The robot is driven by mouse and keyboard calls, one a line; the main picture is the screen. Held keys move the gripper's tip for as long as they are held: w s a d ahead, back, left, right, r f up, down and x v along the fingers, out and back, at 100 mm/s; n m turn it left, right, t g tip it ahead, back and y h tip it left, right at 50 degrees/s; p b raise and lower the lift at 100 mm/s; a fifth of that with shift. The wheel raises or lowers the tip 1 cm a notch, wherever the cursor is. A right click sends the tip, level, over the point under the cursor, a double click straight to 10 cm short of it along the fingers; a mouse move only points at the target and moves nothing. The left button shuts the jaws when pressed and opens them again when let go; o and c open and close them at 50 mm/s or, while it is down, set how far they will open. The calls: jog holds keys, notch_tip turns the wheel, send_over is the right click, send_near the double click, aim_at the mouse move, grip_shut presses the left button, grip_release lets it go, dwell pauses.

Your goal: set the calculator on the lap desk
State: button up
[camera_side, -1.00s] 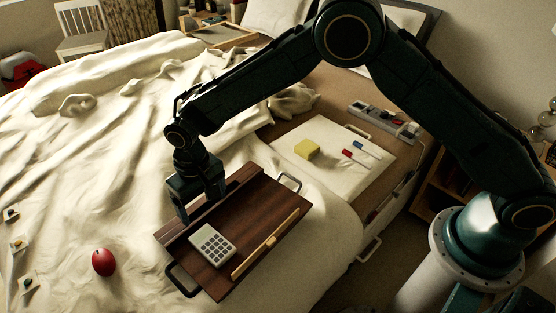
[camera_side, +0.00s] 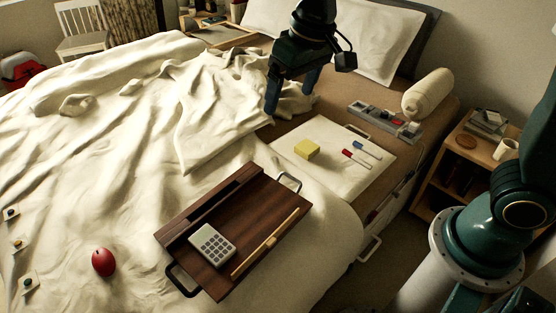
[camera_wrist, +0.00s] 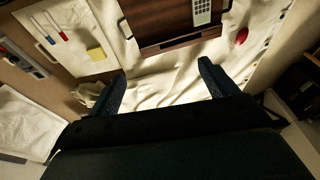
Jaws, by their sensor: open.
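In the wrist view the calculator (camera_wrist: 201,12) shows at the top on the lap desk (camera_wrist: 155,22). My gripper (camera_side: 291,100) is open and empty, up and away from the desk toward the pillows. In the wrist view my gripper's two fingers (camera_wrist: 163,85) are spread wide with nothing between them.
A white board (camera_side: 330,180) beside the desk holds a yellow block (camera_side: 307,149) and red and blue markers (camera_side: 356,159). A red egg-shaped object (camera_side: 103,262) lies on the rumpled bedding left of the desk. A grey tray (camera_side: 384,122) and a rolled towel (camera_side: 430,92) are at the bed's right edge.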

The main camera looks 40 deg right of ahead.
jog(key=s+d+r+t, duration=0.1)
jog(key=s+d, duration=0.4)
jog(key=s, duration=0.5)
jog(key=s+d+r+t, duration=0.2)
jog(key=s+d, duration=0.4)
jog(key=s, duration=0.5)
jog(key=shift+d+m+h, duration=0.15)
jog(key=shift+m+h, duration=0.15)
jog(key=shift+h, duration=0.1)
